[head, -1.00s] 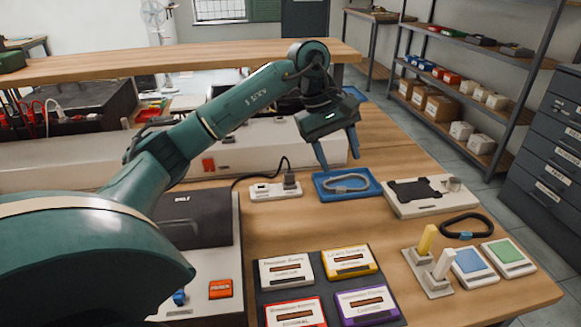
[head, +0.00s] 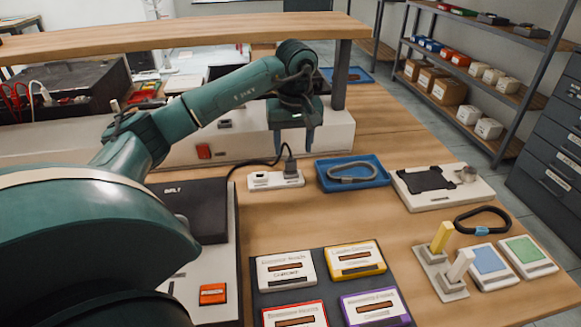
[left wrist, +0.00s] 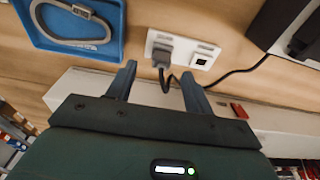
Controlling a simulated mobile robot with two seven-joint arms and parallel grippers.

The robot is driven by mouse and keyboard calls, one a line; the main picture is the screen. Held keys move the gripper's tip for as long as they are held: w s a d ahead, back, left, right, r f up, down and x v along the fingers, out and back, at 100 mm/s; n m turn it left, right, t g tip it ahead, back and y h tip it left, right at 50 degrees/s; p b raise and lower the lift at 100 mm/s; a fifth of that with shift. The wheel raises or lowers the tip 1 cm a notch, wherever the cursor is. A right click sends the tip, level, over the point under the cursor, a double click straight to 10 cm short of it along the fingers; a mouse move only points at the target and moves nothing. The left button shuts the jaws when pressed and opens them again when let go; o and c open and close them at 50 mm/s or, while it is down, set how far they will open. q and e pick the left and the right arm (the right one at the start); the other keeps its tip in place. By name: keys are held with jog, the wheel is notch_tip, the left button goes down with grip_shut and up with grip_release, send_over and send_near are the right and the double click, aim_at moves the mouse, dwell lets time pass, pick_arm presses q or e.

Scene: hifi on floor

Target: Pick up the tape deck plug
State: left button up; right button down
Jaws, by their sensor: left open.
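A dark grey plug (head: 290,165) stands in the right end of a white socket strip (head: 262,181) on the table. Its black cable curves left toward the black-topped deck (head: 196,205). My left gripper (head: 292,143) is open and empty, fingers pointing down, close above or behind the plug; the exact gap is hard to judge. In the left wrist view the plug (left wrist: 161,50) shows just beyond the spread fingertips (left wrist: 158,72), between them in the picture and apparently untouched. Whether this plug is the tape deck's cannot be read. My right gripper is not in view.
Labelled cartridges (head: 286,272) lie in front. Bare table lies between strip and cartridges.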

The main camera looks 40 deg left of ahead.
aim_at(291, 160)
pick_arm(q)
jog(key=f, duration=0.3)
jog(key=a+f, duration=0.1)
jog(key=f, duration=0.1)
jog(key=shift+w+a, duration=0.1)
jog(key=shift+w, duration=0.15)
jog(key=shift+c, duration=0.3)
jog(key=c, duration=0.9)
jog(key=shift+r, duration=0.1)
jog(key=shift+c, duration=0.2)
